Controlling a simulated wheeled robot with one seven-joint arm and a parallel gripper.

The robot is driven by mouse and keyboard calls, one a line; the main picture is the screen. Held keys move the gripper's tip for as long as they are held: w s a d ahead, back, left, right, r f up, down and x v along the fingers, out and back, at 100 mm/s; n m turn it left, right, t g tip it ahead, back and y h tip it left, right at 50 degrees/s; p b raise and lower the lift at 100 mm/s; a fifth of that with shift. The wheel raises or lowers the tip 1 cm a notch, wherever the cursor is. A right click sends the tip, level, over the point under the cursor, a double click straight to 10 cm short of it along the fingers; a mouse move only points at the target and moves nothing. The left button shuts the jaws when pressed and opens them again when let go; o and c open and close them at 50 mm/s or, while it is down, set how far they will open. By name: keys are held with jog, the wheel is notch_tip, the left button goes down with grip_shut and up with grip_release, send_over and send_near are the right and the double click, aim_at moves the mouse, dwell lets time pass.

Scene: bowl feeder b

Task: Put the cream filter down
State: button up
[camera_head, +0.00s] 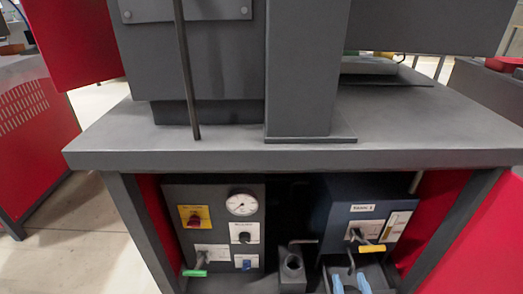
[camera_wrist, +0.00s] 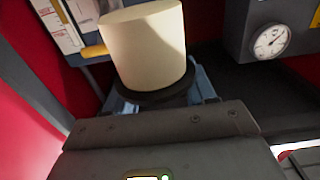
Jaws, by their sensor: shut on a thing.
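The cream filter (camera_wrist: 143,46) is a pale, smooth cylinder with a black flange at one end, seen large in the wrist view. My gripper (camera_wrist: 166,98) is shut on it at the flanged end, with light-blue fingers showing on both sides of the flange. The grip faces are hidden behind the filter and the flange. The filter does not show in the head view. I cannot tell whether it touches a surface beneath it.
A grey bench top (camera_head: 400,130) overhangs a lower bay. The bay holds a gauge panel (camera_head: 216,255), also in the wrist view (camera_wrist: 275,35), a small dark block with a round hole (camera_head: 292,265), and a blue box with a yellow handle (camera_head: 372,248). Red panels flank it.

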jog(key=s+r+p, duration=0.3)
jog(key=r+p, duration=2.1)
jog(key=shift+r, duration=0.2)
jog(key=shift+f, duration=0.1)
